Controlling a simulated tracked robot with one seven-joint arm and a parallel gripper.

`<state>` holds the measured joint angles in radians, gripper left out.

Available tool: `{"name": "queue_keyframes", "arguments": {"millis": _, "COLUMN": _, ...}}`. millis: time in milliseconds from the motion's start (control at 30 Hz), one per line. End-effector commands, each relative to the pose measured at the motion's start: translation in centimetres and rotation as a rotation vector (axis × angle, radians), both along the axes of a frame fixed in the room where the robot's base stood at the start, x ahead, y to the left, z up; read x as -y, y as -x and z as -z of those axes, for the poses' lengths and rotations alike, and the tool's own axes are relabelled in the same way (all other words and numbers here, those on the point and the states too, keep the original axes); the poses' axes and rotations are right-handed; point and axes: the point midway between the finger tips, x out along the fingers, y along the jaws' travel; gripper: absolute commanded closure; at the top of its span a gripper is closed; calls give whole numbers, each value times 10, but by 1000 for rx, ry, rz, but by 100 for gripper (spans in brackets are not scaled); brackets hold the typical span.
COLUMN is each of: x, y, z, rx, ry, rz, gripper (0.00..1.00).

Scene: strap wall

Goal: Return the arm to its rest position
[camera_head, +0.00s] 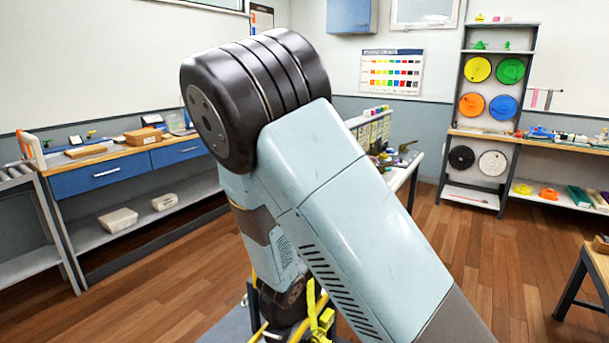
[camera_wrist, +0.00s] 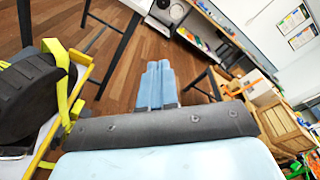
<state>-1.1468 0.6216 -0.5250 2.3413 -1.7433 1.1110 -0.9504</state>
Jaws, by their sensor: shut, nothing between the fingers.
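My arm (camera_head: 335,215) fills the middle of the head view, folded at a large dark joint (camera_head: 250,95). Its lower links run down towards the bottom edge. My gripper (camera_wrist: 158,68) shows in the wrist view as two light blue fingers side by side, closed together with nothing between them. The fingers point over the wooden floor and touch nothing that I can see. I cannot make out the gripper in the head view.
A yellow-green strap (camera_wrist: 62,85) lies close at the left in the wrist view, beside a dark rounded part. A wooden crate (camera_wrist: 283,128) and a cardboard box (camera_wrist: 257,90) are at the right. A workbench (camera_head: 105,160) stands left; open floor (camera_head: 480,260) lies right.

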Motion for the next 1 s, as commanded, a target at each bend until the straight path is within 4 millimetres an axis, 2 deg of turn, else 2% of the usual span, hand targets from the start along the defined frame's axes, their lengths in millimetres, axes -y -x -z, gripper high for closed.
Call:
{"name": "queue_keyframes", "arguments": {"millis": 33, "x": 18, "y": 2, "z": -8, "rx": 18, "ry": -74, "rz": 66, "gripper": 100}}
{"name": "queue_keyframes", "arguments": {"millis": 200, "x": 68, "y": 18, "z": -29, "rx": 89, "ry": -320, "rz": 284, "gripper": 100}}
{"name": "queue_keyframes", "arguments": {"millis": 500, "x": 138, "y": 60, "z": -59, "rx": 256, "ry": -730, "rz": 667, "gripper": 100}}
{"name": "queue_keyframes", "arguments": {"millis": 700, "x": 169, "y": 94, "z": -78, "rx": 391, "ry": -989, "rz": 914, "gripper": 100}}
{"name": "queue_keyframes", "arguments": {"millis": 1000, "x": 197, "y": 147, "z": -109, "rx": 625, "ry": -1360, "rz": 1268, "gripper": 100}}
